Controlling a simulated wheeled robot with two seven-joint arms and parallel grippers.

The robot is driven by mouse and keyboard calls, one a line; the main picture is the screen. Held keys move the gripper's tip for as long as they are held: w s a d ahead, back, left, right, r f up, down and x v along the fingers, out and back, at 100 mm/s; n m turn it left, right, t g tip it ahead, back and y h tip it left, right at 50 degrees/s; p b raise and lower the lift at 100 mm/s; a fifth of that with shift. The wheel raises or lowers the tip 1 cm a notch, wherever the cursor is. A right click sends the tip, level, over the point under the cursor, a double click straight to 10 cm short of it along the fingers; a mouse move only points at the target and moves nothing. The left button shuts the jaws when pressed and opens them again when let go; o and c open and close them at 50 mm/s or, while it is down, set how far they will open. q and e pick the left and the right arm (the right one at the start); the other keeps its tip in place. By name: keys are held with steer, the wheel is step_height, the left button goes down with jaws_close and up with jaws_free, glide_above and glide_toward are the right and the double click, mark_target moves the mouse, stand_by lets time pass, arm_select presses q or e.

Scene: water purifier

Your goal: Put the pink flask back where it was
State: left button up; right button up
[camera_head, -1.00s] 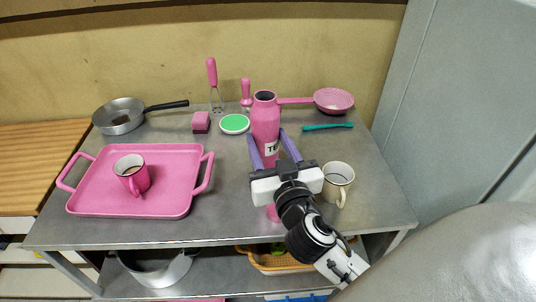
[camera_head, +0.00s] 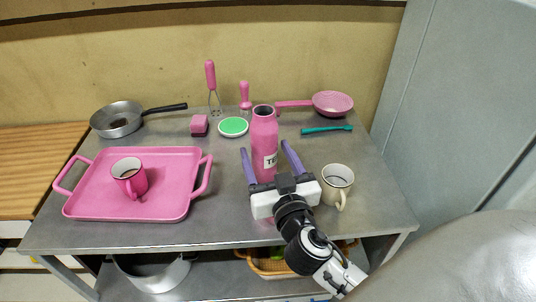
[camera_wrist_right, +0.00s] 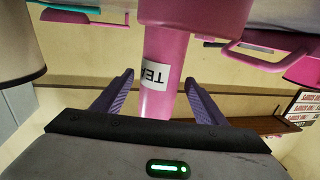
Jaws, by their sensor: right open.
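The pink flask (camera_head: 264,140) stands upright on the grey metal table, right of the pink tray. Its white label faces me, and its open top is dark. My right gripper (camera_head: 264,146) is open, with its two purple fingers pointing at the flask from the front, one to either side. A gap shows between fingers and flask. In the right wrist view, the flask (camera_wrist_right: 163,70) appears upside down between the spread fingertips (camera_wrist_right: 159,77). My left gripper is not in view.
A white mug (camera_head: 337,184) stands close right of my gripper. The pink tray (camera_head: 180,207) holds a pink mug (camera_head: 129,178).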

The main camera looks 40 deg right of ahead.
steer(key=shift+r, duration=0.2)
steer(key=b+v, duration=0.1)
steer(key=v, duration=0.1)
steer(key=b+v, duration=0.1)
steer(key=v, duration=0.5)
steer(key=shift+f+b, duration=0.4)
steer(key=b+v, duration=0.1)
steer(key=v, duration=0.2)
steer(key=shift+s+a+r, duration=0.15)
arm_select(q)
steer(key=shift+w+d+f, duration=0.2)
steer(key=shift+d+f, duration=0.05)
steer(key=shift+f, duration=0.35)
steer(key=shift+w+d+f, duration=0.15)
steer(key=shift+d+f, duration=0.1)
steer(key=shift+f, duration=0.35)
arm_select(e)
steer(key=shift+s+a+r, duration=0.1)
steer(key=shift+s+r, duration=0.05)
steer(key=shift+s, duration=0.15)
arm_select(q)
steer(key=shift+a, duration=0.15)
